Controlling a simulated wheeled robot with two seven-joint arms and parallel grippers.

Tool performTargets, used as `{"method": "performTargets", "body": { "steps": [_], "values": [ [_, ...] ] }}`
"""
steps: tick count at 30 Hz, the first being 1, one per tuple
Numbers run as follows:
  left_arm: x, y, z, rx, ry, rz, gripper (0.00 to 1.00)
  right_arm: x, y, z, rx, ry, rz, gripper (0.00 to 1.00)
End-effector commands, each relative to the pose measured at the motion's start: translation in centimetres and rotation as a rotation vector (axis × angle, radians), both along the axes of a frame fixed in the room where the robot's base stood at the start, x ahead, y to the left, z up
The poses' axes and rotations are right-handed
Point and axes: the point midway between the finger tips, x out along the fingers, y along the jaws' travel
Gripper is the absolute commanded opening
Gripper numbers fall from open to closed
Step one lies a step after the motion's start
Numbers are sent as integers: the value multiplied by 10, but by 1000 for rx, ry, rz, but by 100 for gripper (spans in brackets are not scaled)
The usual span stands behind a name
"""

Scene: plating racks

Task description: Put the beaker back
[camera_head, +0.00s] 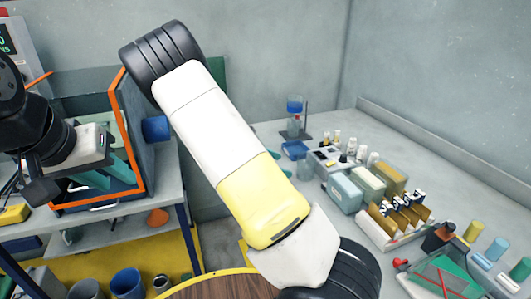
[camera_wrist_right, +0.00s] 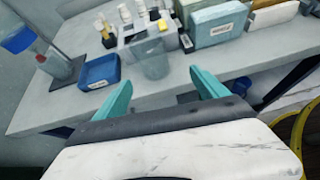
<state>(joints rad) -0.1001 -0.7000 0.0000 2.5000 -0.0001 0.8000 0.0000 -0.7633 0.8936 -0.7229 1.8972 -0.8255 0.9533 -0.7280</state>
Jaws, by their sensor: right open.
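A clear glass beaker (camera_wrist_right: 155,60) stands upright on the grey bench in the right wrist view, beside a blue tray (camera_wrist_right: 100,70). In the head view the beaker (camera_head: 305,171) shows small and faint just below the blue tray (camera_head: 295,149). My right gripper (camera_wrist_right: 160,83) is open, its two teal fingers spread and empty. The beaker is ahead, in line with the gap between the fingers and apart from them.
A stand with a blue vessel (camera_head: 295,108) is behind the blue tray. An orange-framed enclosure (camera_head: 130,137) is at the left. A round wooden surface (camera_head: 220,288) is at the front.

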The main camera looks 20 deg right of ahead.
Motion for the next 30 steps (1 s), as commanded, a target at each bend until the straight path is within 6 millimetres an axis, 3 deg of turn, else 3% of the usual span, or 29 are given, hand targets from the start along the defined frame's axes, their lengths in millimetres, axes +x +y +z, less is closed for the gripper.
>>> {"method": "performTargets", "body": {
  "steps": [5, 11, 24, 30],
  "values": [
    [0, 0, 0, 0, 0, 0, 36, -39, 3, 9, 271, -147, -209, 83],
    [0, 0, 0, 0, 0, 0, 36, -84, 28, 38, 601, -352, -487, 83],
    [0, 0, 0, 0, 0, 0, 36, -180, 82, 154, 1176, -796, -998, 83],
    [0, 0, 0, 0, 0, 0, 36, -221, 99, 191, 1344, -964, -1148, 83]
  ]
}}
